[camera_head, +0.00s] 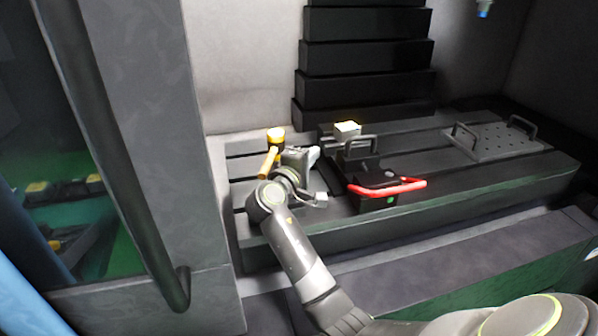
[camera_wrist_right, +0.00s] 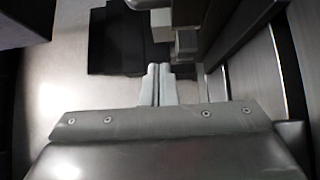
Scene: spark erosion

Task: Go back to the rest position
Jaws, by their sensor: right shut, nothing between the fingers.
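My right arm reaches in from the lower right in the head view, over the left part of the slotted machine table (camera_head: 456,197). My right gripper (camera_head: 304,158) is beyond the bent wrist, near a yellow-topped fitting (camera_head: 275,135), and is partly hidden by its own wrist. In the right wrist view, its two pale fingers (camera_wrist_right: 158,84) are together with nothing between them. Whether the wrist touches the yellow fitting is unclear. My left gripper is not in view.
A black fixture with a red handle (camera_head: 402,187) stands right of my wrist. Behind it is a pale-topped block (camera_head: 347,130). A perforated plate (camera_head: 495,142) with two black handles lies at right. A grey door panel (camera_head: 150,130) with a long bar handle borders the left.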

